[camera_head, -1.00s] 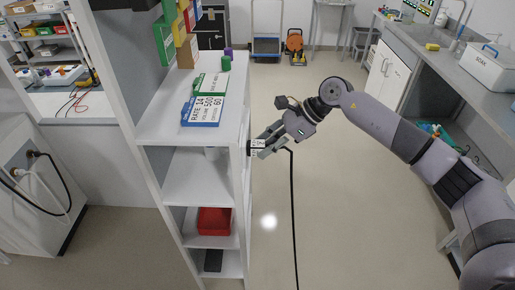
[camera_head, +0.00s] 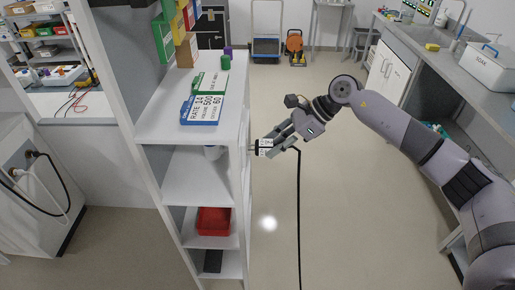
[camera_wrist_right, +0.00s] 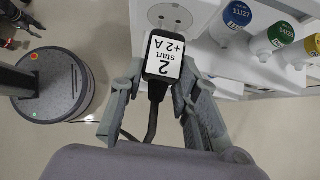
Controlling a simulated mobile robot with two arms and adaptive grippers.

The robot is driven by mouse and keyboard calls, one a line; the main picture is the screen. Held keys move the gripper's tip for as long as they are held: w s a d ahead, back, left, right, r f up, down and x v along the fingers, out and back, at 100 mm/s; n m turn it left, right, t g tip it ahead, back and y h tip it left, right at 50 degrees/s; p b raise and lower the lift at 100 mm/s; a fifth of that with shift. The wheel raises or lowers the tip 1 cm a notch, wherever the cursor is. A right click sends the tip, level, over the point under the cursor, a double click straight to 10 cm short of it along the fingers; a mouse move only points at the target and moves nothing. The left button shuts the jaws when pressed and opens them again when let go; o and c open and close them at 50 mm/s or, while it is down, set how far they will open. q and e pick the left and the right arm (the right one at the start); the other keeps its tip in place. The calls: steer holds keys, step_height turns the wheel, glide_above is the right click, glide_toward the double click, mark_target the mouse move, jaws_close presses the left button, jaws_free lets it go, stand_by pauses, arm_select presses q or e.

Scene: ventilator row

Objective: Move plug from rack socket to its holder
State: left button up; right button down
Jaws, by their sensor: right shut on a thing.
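The plug (camera_head: 265,147) is a black block with a white label, and a black cable (camera_head: 298,215) hangs from it. In the right wrist view the plug (camera_wrist_right: 168,57) reads "2 start +2 A". My right gripper (camera_head: 272,145) is shut on it, with one finger on each side. The pale round rack socket (camera_wrist_right: 170,16) lies just beyond the plug's front end. In the head view a small gap shows between the plug and the rack's side, with a thin part in it. I cannot make out the holder. My left gripper is not clearly visible.
A grey counter (camera_head: 455,75) runs along the right. Open floor (camera_head: 340,190) lies between them.

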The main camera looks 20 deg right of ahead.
steer(key=shift+d, duration=0.15)
steer(key=shift+s+d+b, duration=0.25)
steer(key=shift+d+b, duration=0.05)
steer(key=shift+d, duration=0.5)
steer(key=shift+s+d+b, duration=0.2)
steer(key=shift+d+b, duration=0.1)
steer(key=shift+d, duration=0.45)
